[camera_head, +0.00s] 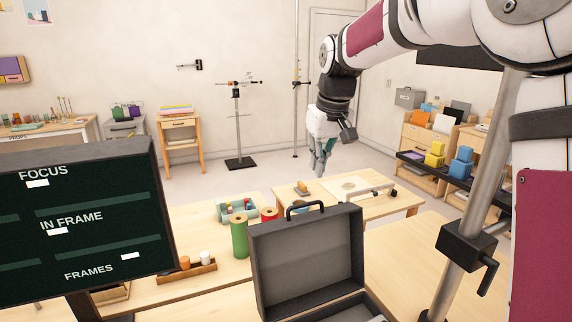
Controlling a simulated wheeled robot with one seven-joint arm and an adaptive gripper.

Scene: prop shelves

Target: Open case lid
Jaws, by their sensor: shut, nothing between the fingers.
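A dark grey case (325,303) sits at the bottom centre on a wooden table, cut off by the lower picture edge. Its lid (308,260) stands raised, close to upright, with the inner side facing me and a black handle (305,207) at its top edge. My gripper (318,168) hangs above and beyond the lid, pointing down. Its fingers are shut with nothing between them, and it is apart from the case. Most of the case's inside is hidden below the picture.
A dark board (80,222) with lettering stands at the left. A green cylinder (239,237) and a red spool (269,214) stand just left of the lid. A metal pole with a black clamp (468,245) rises at the right. The table right of the case is bare.

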